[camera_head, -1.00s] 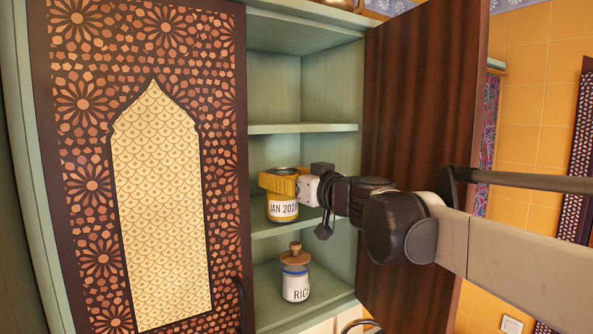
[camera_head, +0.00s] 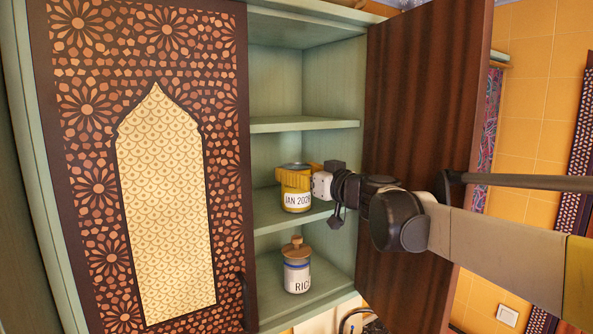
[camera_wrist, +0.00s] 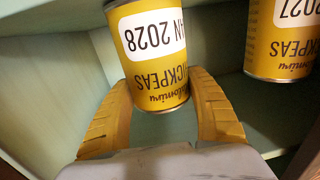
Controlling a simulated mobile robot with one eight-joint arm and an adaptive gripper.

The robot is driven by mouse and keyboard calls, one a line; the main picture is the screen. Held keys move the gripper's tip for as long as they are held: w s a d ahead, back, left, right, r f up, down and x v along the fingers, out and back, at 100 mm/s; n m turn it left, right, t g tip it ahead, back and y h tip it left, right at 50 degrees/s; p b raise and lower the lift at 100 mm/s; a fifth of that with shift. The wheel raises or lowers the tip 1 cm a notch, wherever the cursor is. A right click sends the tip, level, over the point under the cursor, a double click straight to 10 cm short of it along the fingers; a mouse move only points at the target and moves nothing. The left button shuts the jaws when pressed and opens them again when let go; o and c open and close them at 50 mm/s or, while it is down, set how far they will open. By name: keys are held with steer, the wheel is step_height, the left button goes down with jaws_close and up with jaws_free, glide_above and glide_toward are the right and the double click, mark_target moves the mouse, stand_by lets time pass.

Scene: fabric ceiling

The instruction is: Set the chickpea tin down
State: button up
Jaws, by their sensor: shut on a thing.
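The chickpea tin (camera_head: 298,200) is yellow with a white label reading JAN 2028. It is upright at the middle shelf (camera_head: 267,222) of the open cabinet. My gripper (camera_head: 294,180) reaches in from the right, its yellow fingers shut around the tin. The wrist view shows the tin (camera_wrist: 150,60), lettering upside down, between the two fingers (camera_wrist: 165,110). Whether its base touches the shelf is unclear. A second yellow chickpea tin (camera_wrist: 282,45), label ending in 2027, stands apart from the held one in the wrist view; I cannot make it out in the head view.
The upper shelf (camera_head: 305,124) is above the tin. A patterned door (camera_head: 165,200) is at left; the open brown door (camera_head: 420,130) stands behind my arm.

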steer(key=shift+f, duration=0.25)
steer(key=o, duration=1.4)
steer(key=shift+w+d, duration=0.1)
steer(key=shift+r, duration=0.1)
steer(key=shift+r, duration=0.15)
steer(key=b+v, duration=0.2)
steer(key=v, duration=0.6)
steer(key=s+d+f+m+g+h, duration=0.2)
steer(key=s+f+g+h, duration=0.2)
steer(key=s+f, duration=1.15)
steer(key=s+d+f+m+g+h, duration=0.1)
steer(key=s+d+f+m+h, duration=0.1)
steer(key=s+d+f, duration=0.2)
steer(key=s+d+f+m+g+h, duration=0.1)
steer(key=s+d+f+m+h, duration=0.1)
steer(key=s+d+f, duration=0.3)
steer(key=s+d+f+m+g+h, duration=0.1)
steer(key=s+d+f+h, duration=0.2)
steer(key=s+d+f, duration=0.2)
steer(key=shift+s+f+m, duration=0.4)
steer(key=shift+s+f, duration=1.1)
steer(key=shift+f, duration=0.15)
